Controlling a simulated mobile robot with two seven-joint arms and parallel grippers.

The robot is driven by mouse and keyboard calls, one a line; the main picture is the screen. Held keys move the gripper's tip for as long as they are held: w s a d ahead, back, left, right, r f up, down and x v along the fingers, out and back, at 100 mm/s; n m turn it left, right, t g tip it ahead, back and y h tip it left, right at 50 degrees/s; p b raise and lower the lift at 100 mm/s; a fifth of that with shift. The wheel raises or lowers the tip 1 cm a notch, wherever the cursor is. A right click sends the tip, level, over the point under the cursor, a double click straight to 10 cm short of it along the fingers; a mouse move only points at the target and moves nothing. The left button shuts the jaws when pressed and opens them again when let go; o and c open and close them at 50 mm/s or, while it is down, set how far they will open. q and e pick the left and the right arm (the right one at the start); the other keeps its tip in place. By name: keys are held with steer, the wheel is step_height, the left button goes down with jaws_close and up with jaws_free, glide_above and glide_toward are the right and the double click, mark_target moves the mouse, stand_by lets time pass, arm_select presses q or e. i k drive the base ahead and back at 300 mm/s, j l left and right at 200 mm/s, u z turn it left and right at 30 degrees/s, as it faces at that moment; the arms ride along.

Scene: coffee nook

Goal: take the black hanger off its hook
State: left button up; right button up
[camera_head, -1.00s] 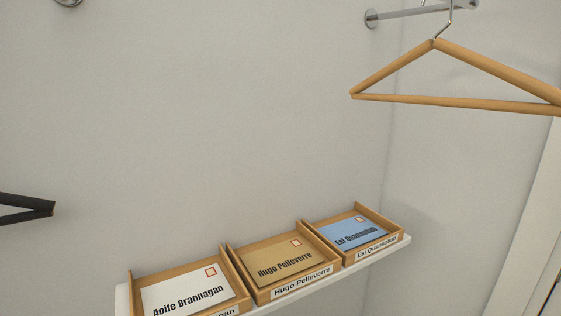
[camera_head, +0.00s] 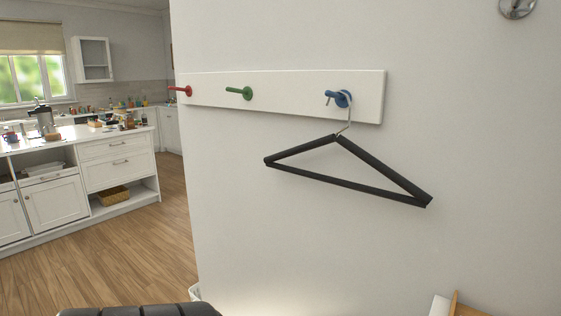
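The black hanger (camera_head: 372,186) hangs by its metal hook from the blue hook (camera_head: 338,98) at the right end of a white wall board (camera_head: 290,92). It hangs against the pale wall, its bar sloping down to the right. A green hook (camera_head: 240,92) and a red hook (camera_head: 181,91) on the same board are empty. Neither of my grippers is in view.
A white kitchen counter (camera_head: 115,162) with clutter on top stands at the left beyond the wall's edge. Wooden floor (camera_head: 140,250) lies between. A dark ribbed object (camera_head: 140,311) shows at the bottom edge. A shelf corner (camera_head: 440,305) shows at bottom right.

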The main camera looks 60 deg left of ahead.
mark_target(422, 199)
steer(key=u, duration=1.6)
